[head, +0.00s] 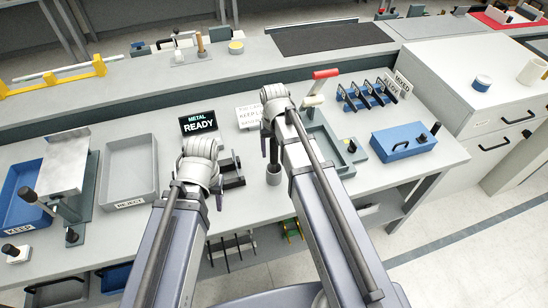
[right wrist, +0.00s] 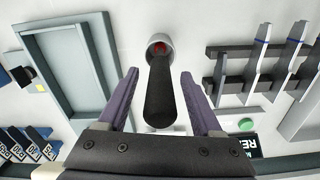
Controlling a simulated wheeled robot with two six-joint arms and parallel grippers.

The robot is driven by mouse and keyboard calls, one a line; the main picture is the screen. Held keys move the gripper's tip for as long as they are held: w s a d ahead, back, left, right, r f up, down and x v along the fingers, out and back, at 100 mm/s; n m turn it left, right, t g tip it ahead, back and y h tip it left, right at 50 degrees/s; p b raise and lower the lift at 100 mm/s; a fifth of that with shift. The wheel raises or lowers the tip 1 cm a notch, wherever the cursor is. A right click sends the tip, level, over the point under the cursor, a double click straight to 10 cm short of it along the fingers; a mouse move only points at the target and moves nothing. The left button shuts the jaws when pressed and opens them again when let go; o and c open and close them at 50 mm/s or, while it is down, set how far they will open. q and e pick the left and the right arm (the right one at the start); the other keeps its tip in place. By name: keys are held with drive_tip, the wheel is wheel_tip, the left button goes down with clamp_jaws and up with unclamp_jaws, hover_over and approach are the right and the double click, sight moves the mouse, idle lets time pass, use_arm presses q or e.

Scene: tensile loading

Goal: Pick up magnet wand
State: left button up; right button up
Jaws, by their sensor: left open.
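The magnet wand (right wrist: 160,95) shows in the right wrist view as a black rounded handle. It stands in a small grey round holder (right wrist: 160,42) with some red inside. In the head view the holder (head: 273,178) is on the bench below my right gripper (head: 271,145). My right gripper, also seen in the right wrist view (right wrist: 159,76), is open, with one finger on each side of the handle and gaps visible. My left gripper (head: 208,182) is open over the bench to the left; its fingertips are largely hidden by its wrist.
A black rack (head: 232,172) with slots stands left of the holder. A grey-green tray (head: 327,150) and a red-handled lever (head: 326,74) are to the right. The REJECT tray (head: 129,165) is left.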

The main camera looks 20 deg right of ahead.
clamp_jaws()
idle(0.3)
drive_tip(key=shift+r, duration=0.15)
